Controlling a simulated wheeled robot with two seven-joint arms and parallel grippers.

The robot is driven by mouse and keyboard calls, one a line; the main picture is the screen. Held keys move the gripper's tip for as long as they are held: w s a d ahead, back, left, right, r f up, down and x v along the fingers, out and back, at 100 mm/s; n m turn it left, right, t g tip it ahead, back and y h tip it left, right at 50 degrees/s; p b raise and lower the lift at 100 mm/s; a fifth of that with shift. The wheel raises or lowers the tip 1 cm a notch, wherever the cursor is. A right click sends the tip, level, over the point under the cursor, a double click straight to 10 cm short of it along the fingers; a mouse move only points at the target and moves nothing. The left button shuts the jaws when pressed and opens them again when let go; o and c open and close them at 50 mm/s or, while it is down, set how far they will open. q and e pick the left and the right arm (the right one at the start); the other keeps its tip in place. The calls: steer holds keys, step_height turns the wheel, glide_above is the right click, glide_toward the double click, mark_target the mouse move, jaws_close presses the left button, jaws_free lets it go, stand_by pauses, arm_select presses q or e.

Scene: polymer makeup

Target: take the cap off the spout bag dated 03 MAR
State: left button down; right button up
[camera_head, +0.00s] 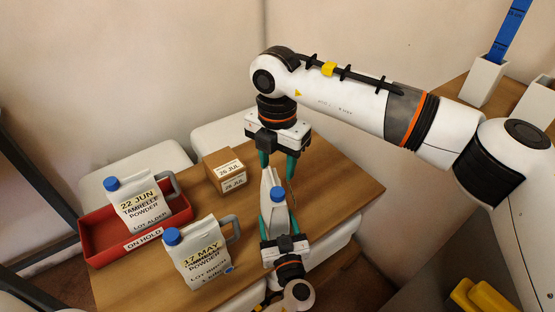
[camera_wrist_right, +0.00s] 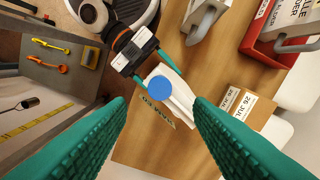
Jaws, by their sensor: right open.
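A white spout bag (camera_head: 268,185) with a blue cap (camera_head: 277,194) stands on the table's right part, its date not readable. Its blue cap (camera_wrist_right: 160,88) shows from above in the right wrist view. My right gripper (camera_head: 277,178) is open, pointing down above and behind the bag, with nothing between its fingers. My left gripper (camera_head: 278,215) comes from the front, its green fingers on either side of the bag; I cannot tell whether they press on it. Two other capped containers read 22 JUN (camera_head: 142,212) and 17 MAY (camera_head: 196,260).
The 22 JUN container is in a red tray (camera_head: 97,256) marked ON HOLD. A cardboard box (camera_head: 224,170) labelled 26 JUL sits at the back. The wooden table (camera_head: 325,190) is bare to the right of the bag. White holders (camera_head: 482,80) stand at the far right.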

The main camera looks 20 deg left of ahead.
mark_target(278, 192)
steer(key=m, duration=0.4)
steer(key=shift+f, duration=4)
steer(key=shift+c, duration=0.4)
